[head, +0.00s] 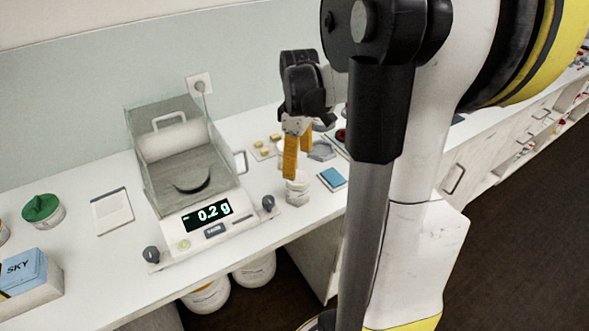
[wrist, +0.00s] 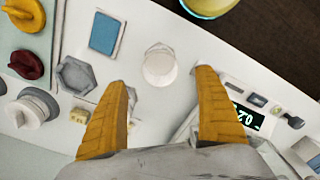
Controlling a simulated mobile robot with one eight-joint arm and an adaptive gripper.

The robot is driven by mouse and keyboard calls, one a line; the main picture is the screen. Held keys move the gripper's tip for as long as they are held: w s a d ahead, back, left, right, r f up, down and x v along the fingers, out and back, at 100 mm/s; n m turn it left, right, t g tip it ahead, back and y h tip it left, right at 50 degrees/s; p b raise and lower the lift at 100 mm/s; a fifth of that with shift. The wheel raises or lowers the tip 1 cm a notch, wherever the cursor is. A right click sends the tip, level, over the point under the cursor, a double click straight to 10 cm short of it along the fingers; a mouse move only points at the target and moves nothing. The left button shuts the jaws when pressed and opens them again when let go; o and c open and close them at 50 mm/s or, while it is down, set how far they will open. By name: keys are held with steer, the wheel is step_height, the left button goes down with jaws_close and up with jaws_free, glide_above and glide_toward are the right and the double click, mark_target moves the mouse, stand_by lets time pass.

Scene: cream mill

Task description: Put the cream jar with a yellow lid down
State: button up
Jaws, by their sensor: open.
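A small white jar (head: 297,188) stands upright on the white bench to the right of the scale. In the wrist view the white jar (wrist: 159,66) shows from above, with a pale top; I see no yellow lid on it. My gripper (head: 298,166) points down over the jar, its orange fingers apart. In the wrist view my gripper (wrist: 162,80) is open, and the jar appears just beyond and between the fingertips; contact cannot be told. A yellow knobbed piece (wrist: 25,12), perhaps a lid, lies on a pale mat at the left.
A blue pad (head: 332,179) and a grey hexagonal dish (wrist: 75,75) are nearby. A red knobbed piece (wrist: 27,64) lies by the yellow one. A green-lidded jar (head: 43,209) stands far left. The bench front edge is close.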

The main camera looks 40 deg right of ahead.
steer(key=s+a+r+m+t, duration=0.1)
steer(key=a+r+t, duration=0.1)
steer(key=a, duration=0.6)
steer(key=s+a+r+m+t, duration=0.2)
steer(key=a, duration=0.7)
steer(key=s+a+r+m+t, duration=0.1)
steer(key=s+a+r+t, duration=0.1)
steer(key=a, duration=0.6)
steer(key=shift+s+a+m+t, duration=0.25)
steer(key=shift+m+t, duration=0.05)
steer(key=shift+t, duration=0.3)
steer(key=shift+r, duration=0.1)
